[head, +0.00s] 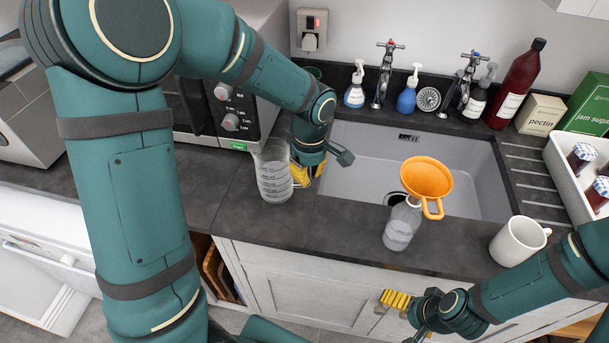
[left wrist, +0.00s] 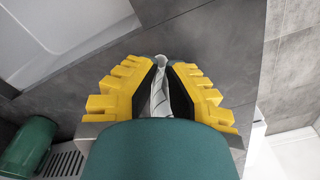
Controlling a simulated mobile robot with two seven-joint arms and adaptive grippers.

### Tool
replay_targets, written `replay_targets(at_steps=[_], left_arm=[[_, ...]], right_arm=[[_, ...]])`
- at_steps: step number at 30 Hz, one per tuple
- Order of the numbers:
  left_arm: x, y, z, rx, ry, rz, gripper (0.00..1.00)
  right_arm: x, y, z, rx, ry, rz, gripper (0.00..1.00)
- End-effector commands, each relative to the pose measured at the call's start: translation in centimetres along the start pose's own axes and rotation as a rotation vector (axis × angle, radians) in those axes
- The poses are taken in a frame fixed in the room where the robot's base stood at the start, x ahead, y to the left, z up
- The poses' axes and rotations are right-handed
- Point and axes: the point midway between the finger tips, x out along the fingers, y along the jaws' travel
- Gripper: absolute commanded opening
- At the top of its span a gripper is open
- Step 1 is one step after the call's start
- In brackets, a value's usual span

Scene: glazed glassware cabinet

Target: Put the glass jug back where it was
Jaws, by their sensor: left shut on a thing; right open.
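The clear glass jug (head: 273,176) is upright at the counter's left part, beside the microwave; I cannot tell whether its base touches the counter. My left gripper (head: 302,174) is on its right side, shut on it. In the left wrist view the yellow fingers of this gripper (left wrist: 160,88) close on a thin clear part of the jug (left wrist: 160,92), apparently its handle; the rest is hidden. My right gripper (head: 397,300) is open and empty, low in front of the counter's front edge.
A glass bottle (head: 402,230) with an orange funnel (head: 427,178) stands at the sink's front edge. A white mug (head: 518,241) is to its right. The sink (head: 450,165) lies behind. The dark counter (head: 335,235) between jug and bottle is clear.

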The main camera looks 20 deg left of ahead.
Motion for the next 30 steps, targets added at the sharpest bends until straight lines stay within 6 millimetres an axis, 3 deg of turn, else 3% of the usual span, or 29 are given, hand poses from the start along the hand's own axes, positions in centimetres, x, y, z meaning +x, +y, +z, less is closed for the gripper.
replay_targets(at_steps=[11,12,13,14,24,30], left_arm=[[0.4,0.0,0.1,0.001,0.001,0.001,0.0],[0.3,0.0,0.1,0.001,0.0,0.001,0.19],[0.3,0.0,0.1,0.001,0.0,0.001,0.3],[0.3,0.0,0.1,0.001,0.0,0.001,0.34],[0.1,0.0,0.1,0.001,0.0,0.002,0.34],[-2.0,0.1,-0.6,0.001,0.001,0.004,0.34]], right_arm=[[0.3,0.1,0.1,-0.001,-0.003,0.0,1.0],[0.2,0.1,0.1,-0.001,-0.003,0.0,1.0],[0.2,0.1,0.1,-0.001,-0.003,0.0,1.0],[0.2,0.1,0.1,-0.001,-0.003,0.0,1.0],[0.0,0.0,0.1,0.0,-0.002,0.0,1.0],[-1.5,-0.6,-0.5,0.003,0.01,0.001,1.0]])
